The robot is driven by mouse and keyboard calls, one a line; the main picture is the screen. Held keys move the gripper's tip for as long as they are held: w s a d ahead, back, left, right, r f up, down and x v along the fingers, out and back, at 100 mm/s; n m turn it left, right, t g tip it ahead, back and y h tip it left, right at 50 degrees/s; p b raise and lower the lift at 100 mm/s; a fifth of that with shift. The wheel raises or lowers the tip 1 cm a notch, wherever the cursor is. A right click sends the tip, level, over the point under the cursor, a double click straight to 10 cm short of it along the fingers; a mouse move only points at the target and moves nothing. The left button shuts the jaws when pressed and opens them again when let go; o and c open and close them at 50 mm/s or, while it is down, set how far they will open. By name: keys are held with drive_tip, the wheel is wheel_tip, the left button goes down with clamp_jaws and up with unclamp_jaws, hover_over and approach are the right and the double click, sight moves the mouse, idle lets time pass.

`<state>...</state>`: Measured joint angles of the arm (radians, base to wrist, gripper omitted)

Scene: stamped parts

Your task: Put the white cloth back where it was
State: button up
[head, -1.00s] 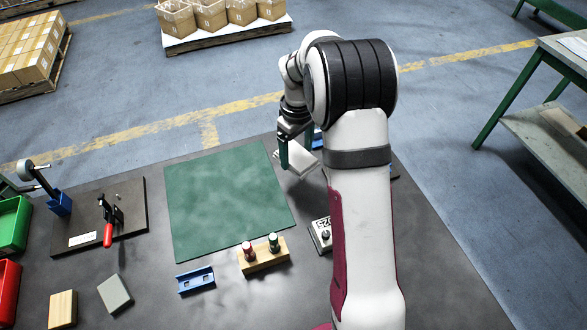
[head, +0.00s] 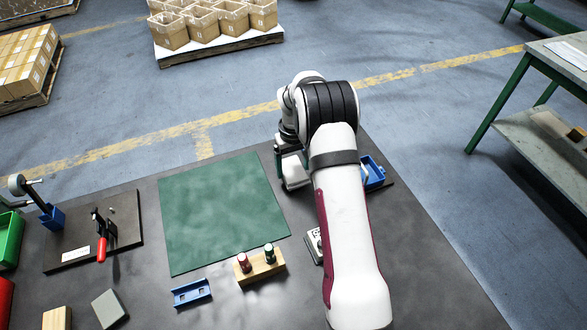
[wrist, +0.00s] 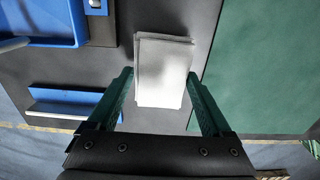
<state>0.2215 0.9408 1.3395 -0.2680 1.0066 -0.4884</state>
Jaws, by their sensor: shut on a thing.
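The white cloth (head: 296,173) is a folded, flat, pale rectangle just right of the green mat's far right corner in the head view. It also shows in the wrist view (wrist: 163,68), between the two green fingers. My gripper (wrist: 161,78) is shut on the cloth, one finger at each side. In the head view my gripper (head: 290,166) is partly hidden by my own arm. The cloth is low over the dark table; I cannot tell whether it touches it.
The green mat (head: 222,212) lies left of my gripper. A blue bin (head: 373,172) stands right of my arm. A blue angled piece (wrist: 65,106) shows in the wrist view. A wooden block with two pegs (head: 260,268) and a blue bracket (head: 192,293) lie nearer.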

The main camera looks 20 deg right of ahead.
sight(293, 169)
drive_tip(key=shift+f, duration=0.8)
drive_tip(key=o, duration=1.1)
drive_tip(key=shift+f, duration=0.1)
wheel_tip(293, 169, up, 12)
drive_tip(key=s+a+r+m, duration=0.2)
drive_tip(key=s+a+r, duration=0.4)
drive_tip(key=s+r, duration=0.2)
drive_tip(key=s+a+m, duration=0.1)
drive_tip(key=s+a, duration=0.1)
drive_tip(key=s, duration=0.7)
drive_tip(key=s+a+m+y, duration=0.1)
drive_tip(key=s+a, duration=0.2)
drive_tip(key=s, duration=0.6)
drive_tip(key=s+a+m, duration=0.1)
drive_tip(key=s+a, duration=0.2)
drive_tip(key=s, duration=0.6)
drive_tip(key=shift+s+a+r+m+y, duration=0.1)
drive_tip(key=shift+a+r+m+y, duration=0.05)
drive_tip(key=shift+r+m+y, duration=0.2)
